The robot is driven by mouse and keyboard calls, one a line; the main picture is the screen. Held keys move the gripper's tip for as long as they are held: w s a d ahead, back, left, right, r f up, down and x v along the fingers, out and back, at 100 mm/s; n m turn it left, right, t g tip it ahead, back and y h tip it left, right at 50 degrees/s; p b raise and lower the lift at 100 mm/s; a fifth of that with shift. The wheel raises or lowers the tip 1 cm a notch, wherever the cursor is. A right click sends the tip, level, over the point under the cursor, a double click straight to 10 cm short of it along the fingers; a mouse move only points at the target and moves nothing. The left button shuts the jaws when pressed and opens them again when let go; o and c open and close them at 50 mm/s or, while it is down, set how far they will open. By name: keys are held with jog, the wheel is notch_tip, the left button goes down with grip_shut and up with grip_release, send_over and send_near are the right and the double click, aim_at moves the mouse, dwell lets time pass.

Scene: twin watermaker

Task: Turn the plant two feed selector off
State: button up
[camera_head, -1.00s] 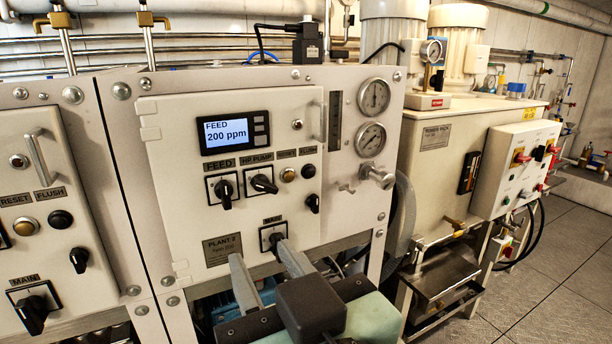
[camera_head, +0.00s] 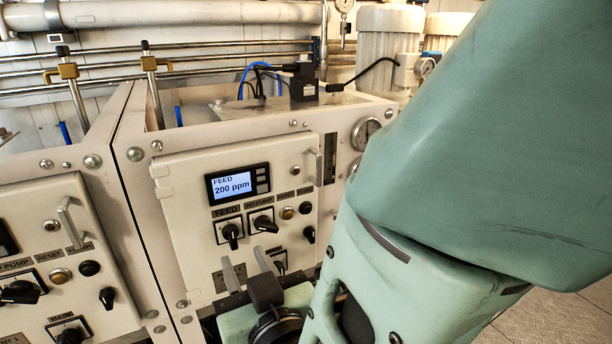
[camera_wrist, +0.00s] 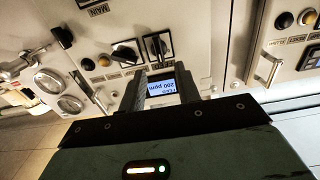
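The plant two panel (camera_head: 185,215) has a display (camera_head: 230,184) reading FEED 200 ppm. Below the display is the feed selector (camera_head: 231,233), a black knob on a square plate, its handle roughly upright with the long end down. The HP pump selector (camera_head: 264,223) is just right of it. My gripper (camera_head: 243,256) is open and empty, its two grey fingers apart, low in front of the panel below the feed selector in the picture. The upside-down wrist view shows the feed selector (camera_wrist: 157,47) just beyond the fingertips (camera_wrist: 160,70); no contact is clear.
The main selector (camera_head: 279,260) is close to the right finger. A small black knob (camera_head: 309,234) and a panel handle (camera_head: 307,163) are to the right. The neighbouring panel (camera_head: 35,220) with its own knobs is at left. My arm hides the right side.

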aim_at(233, 236)
jog(key=p+x, duration=0.2)
jog(key=x, duration=0.4)
jog(key=shift+w+a, duration=0.15)
jog(key=shift+w, duration=0.1)
jog(key=c, duration=0.7)
